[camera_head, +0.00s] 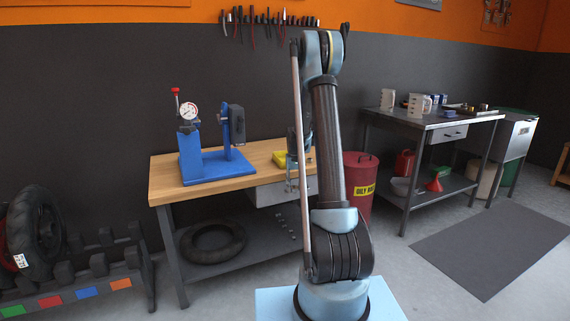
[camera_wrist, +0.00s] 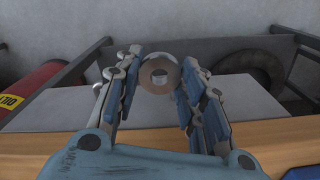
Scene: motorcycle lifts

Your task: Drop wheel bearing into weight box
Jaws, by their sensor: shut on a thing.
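In the head view my gripper (camera_head: 293,184) hangs at the front edge of the wooden bench, in front of a light grey drawer unit; the bearing is too small to make out there. I cannot tell for sure which thing is the weight box.
The wooden bench (camera_head: 167,182) carries a blue stand with a dial gauge (camera_head: 191,150). A tyre (camera_head: 212,242) lies on its lower shelf. A red drum (camera_head: 361,192) stands to the right of the bench. A metal table (camera_head: 470,120) stands farther right. The floor mat (camera_head: 490,250) is clear.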

